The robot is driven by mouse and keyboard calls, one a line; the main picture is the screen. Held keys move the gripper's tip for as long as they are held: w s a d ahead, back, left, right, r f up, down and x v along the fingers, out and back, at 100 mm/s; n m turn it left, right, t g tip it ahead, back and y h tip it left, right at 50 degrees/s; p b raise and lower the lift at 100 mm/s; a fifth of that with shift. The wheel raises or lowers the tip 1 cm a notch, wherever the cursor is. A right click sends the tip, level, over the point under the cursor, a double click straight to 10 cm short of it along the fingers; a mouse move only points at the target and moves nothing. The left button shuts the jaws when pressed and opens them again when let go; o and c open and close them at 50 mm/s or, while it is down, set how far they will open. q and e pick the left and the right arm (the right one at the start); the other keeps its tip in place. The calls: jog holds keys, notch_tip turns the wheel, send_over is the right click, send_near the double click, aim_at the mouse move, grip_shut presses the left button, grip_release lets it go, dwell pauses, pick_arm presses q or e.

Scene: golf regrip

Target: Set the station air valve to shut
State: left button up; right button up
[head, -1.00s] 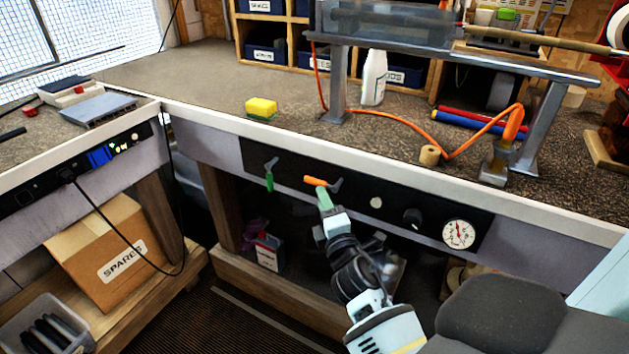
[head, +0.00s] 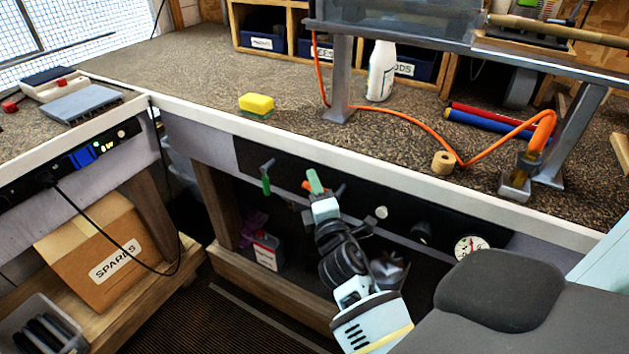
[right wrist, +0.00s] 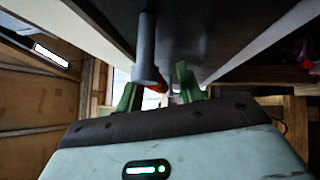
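Two lever valves sit on the black panel under the bench edge. One has a green handle (head: 265,184) that hangs down from a grey stem. The other has an orange handle (head: 306,186), mostly hidden behind my right gripper (head: 315,182). No label shows which is the air valve. In the right wrist view, the green fingertips of this gripper (right wrist: 157,90) stand apart. A grey rod (right wrist: 146,50) reaches down close to the left finger, and a bit of orange (right wrist: 158,87) shows between the fingers. I cannot tell whether they touch. My left gripper is out of view.
The panel also carries a dark knob (head: 421,233) and a pressure gauge (head: 470,247). Above, the bench holds a yellow sponge (head: 256,103), a white bottle (head: 380,72) and an orange hose (head: 420,126). A cardboard box (head: 105,250) sits low at left.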

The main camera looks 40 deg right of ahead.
jog(key=shift+w, duration=0.1)
jog(key=shift+r, duration=0.1)
jog(key=shift+c, duration=0.4)
grip_shut()
